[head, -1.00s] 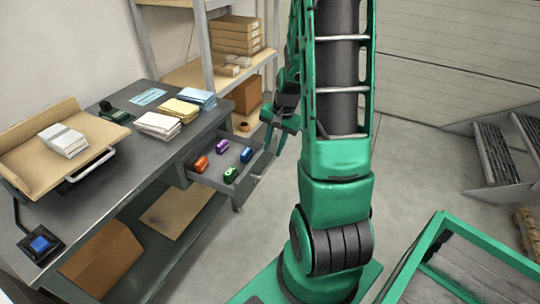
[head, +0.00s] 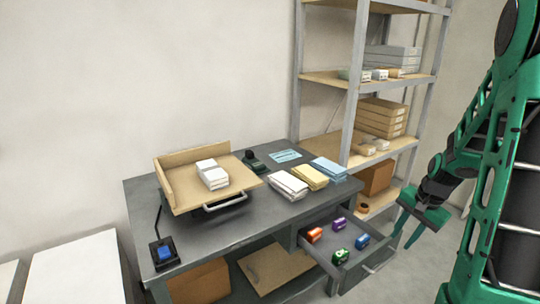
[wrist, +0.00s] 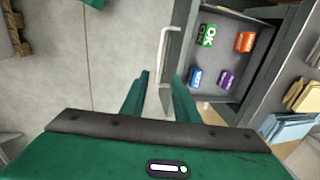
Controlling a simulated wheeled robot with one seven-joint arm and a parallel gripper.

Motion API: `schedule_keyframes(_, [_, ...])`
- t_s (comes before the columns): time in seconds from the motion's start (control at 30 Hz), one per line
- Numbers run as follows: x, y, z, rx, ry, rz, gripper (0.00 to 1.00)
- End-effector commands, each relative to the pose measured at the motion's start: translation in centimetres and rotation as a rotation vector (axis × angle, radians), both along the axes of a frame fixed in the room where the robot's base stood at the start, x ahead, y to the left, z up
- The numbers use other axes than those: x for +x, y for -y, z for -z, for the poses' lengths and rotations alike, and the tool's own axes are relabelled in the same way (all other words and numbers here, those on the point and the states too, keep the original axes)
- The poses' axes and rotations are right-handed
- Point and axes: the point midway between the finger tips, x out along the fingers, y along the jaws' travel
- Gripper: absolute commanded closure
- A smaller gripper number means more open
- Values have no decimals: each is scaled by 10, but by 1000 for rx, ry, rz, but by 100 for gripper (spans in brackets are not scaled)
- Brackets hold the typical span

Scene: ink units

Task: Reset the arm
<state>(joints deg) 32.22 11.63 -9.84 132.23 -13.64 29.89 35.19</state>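My gripper (head: 408,232) is at the right in the head view, just right of the open drawer (head: 371,271). In the wrist view my gripper's two green fingers (wrist: 159,98) are apart, with nothing held between them. The drawer's handle (wrist: 164,55) shows just beyond the fingers; I cannot tell whether they touch it. In the drawer lie a green ink unit (head: 340,256), an orange one (head: 314,235), a purple one (head: 339,224) and a blue one (head: 362,241). My arm fills the right edge of the head view.
The grey workbench (head: 240,232) bears a wooden tray (head: 178,206) with white packs (head: 212,175), paper stacks (head: 289,186) and a blue-button box (head: 164,252). A shelf rack (head: 352,80) with boxes stands behind. Open floor (wrist: 60,75) shows in the wrist view.

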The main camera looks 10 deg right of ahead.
Motion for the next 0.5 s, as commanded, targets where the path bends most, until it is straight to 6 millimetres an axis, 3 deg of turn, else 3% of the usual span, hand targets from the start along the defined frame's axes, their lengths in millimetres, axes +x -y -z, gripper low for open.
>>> schedule_keyframes(0.23, [-23, -21, -30, -39, -24, -107, 72])
schedule_keyframes(0.5, [-87, -64, -81, -98, -86, -332, 72])
